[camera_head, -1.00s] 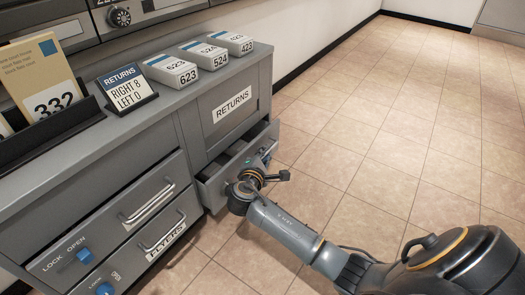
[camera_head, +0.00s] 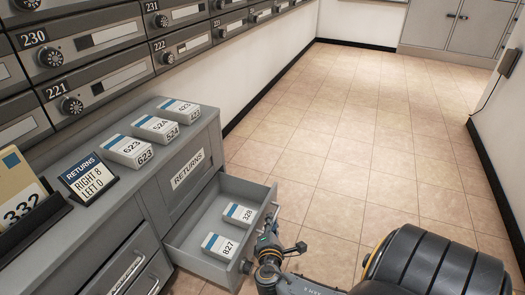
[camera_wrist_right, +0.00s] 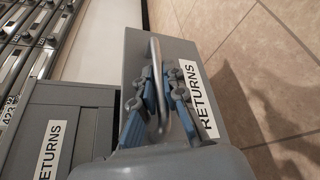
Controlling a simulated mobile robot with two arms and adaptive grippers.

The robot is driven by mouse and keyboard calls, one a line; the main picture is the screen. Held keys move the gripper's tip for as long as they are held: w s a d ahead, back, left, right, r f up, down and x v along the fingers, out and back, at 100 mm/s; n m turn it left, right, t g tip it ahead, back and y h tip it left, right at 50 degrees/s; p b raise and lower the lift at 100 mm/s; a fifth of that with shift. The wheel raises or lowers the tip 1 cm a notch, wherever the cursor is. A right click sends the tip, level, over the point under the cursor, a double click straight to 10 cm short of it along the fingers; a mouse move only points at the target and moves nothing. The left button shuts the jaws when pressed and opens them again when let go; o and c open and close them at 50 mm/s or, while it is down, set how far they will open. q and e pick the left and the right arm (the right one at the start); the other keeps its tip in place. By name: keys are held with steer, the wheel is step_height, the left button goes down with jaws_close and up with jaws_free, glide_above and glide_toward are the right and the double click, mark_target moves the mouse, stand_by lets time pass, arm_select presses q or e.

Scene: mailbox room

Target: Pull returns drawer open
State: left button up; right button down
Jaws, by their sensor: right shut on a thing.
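The returns drawer (camera_head: 190,244) stands well out of the grey cabinet, under a panel labelled RETURNS (camera_head: 187,169). Two white and blue boxes lie inside it, one marked 328 (camera_head: 239,213) and one marked 827 (camera_head: 221,246). My right gripper (camera_head: 268,243) is at the drawer's front. In the right wrist view its blue-padded fingers (camera_wrist_right: 158,100) are shut around the drawer's metal bar handle (camera_wrist_right: 158,62), beside the RETURNS label on the drawer front (camera_wrist_right: 198,100). The left gripper is not in view.
Boxes 623 (camera_head: 130,150), 524 and 423 stand on the cabinet top beside a sign reading RETURNS RIGHT 8 LEFT 0 (camera_head: 88,177). Numbered mailboxes (camera_head: 100,45) line the wall behind. The tiled floor (camera_head: 350,150) to the right is clear.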

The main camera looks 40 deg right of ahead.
steer(key=shift+s+d, duration=0.1)
steer(key=shift+s, duration=0.05)
steer(key=c, duration=1.7)
jaws_free()
steer(key=shift+v, duration=3.75)
